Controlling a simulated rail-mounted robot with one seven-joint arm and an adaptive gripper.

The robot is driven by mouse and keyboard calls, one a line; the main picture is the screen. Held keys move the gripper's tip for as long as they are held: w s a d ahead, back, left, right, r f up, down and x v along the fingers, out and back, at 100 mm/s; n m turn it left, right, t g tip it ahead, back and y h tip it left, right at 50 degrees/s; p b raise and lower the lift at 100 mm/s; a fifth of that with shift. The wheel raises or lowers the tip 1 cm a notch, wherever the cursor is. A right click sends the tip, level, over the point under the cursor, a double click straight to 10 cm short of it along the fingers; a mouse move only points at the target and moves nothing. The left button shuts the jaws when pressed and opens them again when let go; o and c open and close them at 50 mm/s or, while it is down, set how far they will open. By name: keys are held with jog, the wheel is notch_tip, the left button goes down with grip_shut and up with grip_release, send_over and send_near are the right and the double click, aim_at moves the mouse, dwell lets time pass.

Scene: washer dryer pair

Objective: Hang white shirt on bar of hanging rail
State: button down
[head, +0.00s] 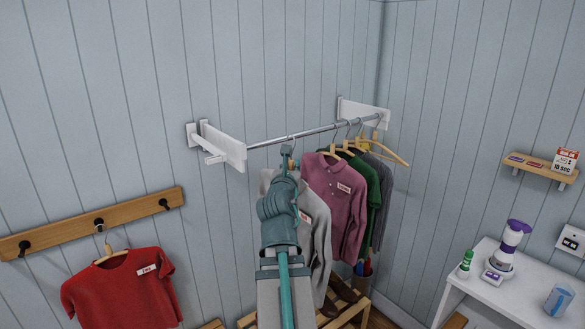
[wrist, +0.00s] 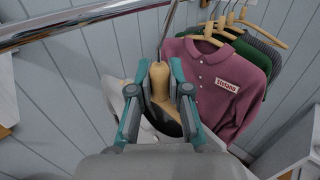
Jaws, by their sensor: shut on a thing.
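The white shirt (head: 320,240) hangs from a wooden hanger (wrist: 158,82), partly hidden behind my arm in the head view. My gripper (head: 287,165) is just below the rail bar (head: 312,131), left of the other hung clothes. In the wrist view my gripper (wrist: 158,100) is shut on the neck of the wooden hanger. The hanger's metal hook rises from there toward the bar (wrist: 85,18). In the head view the hook top overlaps the bar; I cannot tell whether it rests on it.
A pink shirt (head: 335,190), a green shirt and a dark one hang at the bar's right, with an empty wooden hanger (head: 388,152). White brackets (head: 222,147) hold the bar. The bar's left part is clear. A red shirt (head: 122,290) hangs on a peg board (head: 70,225).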

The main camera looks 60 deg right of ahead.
jog(key=shift+w+d+b, duration=0.25)
jog(key=shift+w+d, duration=0.15)
jog(key=shift+w, duration=0.8)
jog(key=shift+w+d+b, duration=0.25)
jog(key=shift+w+d, duration=0.15)
jog(key=shift+w, duration=0.8)
jog(key=shift+w+d+b, duration=0.25)
jog(key=shift+w+d, duration=0.15)
jog(key=shift+w, duration=0.8)
jog(key=shift+f, duration=0.1)
jog(key=shift+w+d+f+b, duration=0.1)
jog(key=shift+w+f+b, duration=0.1)
jog(key=shift+f+b, duration=0.3)
jog(key=shift+w+d+f+b, duration=0.1)
jog(key=shift+w+f+b, duration=0.15)
jog(key=shift+f, duration=0.45)
jog(key=c, duration=1)
grip_release()
jog(key=shift+c, duration=0.2)
jog(key=shift+s+a, duration=0.15)
jog(key=shift+a, duration=0.05)
